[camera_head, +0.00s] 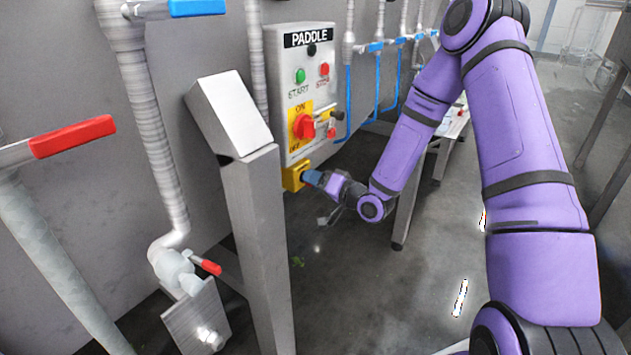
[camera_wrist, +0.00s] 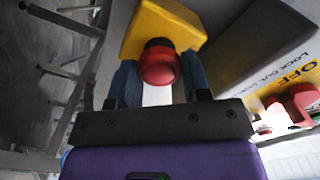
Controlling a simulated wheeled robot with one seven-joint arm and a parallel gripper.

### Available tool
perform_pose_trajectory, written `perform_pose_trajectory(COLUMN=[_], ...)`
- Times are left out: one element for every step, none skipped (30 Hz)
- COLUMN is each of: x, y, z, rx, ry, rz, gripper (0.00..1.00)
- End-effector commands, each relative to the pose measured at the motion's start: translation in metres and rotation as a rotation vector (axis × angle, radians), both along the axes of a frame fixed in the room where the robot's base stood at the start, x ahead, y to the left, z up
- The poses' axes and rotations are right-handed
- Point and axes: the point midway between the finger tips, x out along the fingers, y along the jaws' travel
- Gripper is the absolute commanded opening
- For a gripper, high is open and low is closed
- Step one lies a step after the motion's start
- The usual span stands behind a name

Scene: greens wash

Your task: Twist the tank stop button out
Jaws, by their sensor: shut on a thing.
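The stop button is a red mushroom head (camera_wrist: 158,66) on a yellow box (camera_wrist: 165,27), seen in the wrist view. The yellow box (camera_head: 294,176) hangs at the bottom of the paddle control panel in the head view, where the red head is hidden by my gripper. My gripper (camera_head: 312,177) reaches the box from the right. In the wrist view my gripper (camera_wrist: 158,82) has one blue finger on each side of the red head and is shut on it. Whether the button is in or out cannot be told.
The grey PADDLE panel (camera_head: 289,80) above carries a green start button (camera_head: 300,76), a red stop button (camera_head: 324,70) and a red rotary switch (camera_head: 303,127). A steel post (camera_head: 258,240) stands left of the box. Floor (camera_head: 350,290) below is mostly clear.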

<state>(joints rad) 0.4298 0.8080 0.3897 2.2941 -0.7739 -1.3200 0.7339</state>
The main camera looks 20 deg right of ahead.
Motion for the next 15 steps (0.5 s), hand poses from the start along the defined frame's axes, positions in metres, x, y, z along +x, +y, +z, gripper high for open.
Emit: perform_pose_trajectory(x=[-0.0002,-0.0002,-0.0002,-0.0003,-0.0002,-0.0002,-0.0003,-0.0003,-0.0003,-0.0003,-0.0003,-0.0003,-0.0003,-0.0003,-0.0003], y=[0.0005,0.0005,0.0005,0.0005,0.0006,0.0006,0.0007,0.0007,0.0007,0.0008,0.0008,0.0008,0.0008,0.0008,0.0008], z=[-0.0008,-0.0008,-0.0008,-0.0009,-0.0008,-0.0008,-0.0009,-0.0009,-0.0009,-0.0008,-0.0008,-0.0008,-0.0008,-0.0008,-0.0008], rx=[0.005,0.008,0.010,0.012,0.013,0.013,0.013,0.014,0.013,0.013,0.013,0.013,0.013,0.013,0.013], ry=[0.006,0.008,0.010,0.011,0.012,0.012,0.013,0.013,0.013,0.013,0.013,0.013,0.013,0.013,0.013], rz=[0.001,0.001,0.001,0.001,0.001,0.001,0.002,0.002,0.002,0.002,0.002,0.002,0.002,0.002,0.002], gripper=[0.20,0.20,0.20,0.20,0.20,0.20,0.20,0.20,0.20,0.20,0.20,0.20,0.20,0.20,0.48])
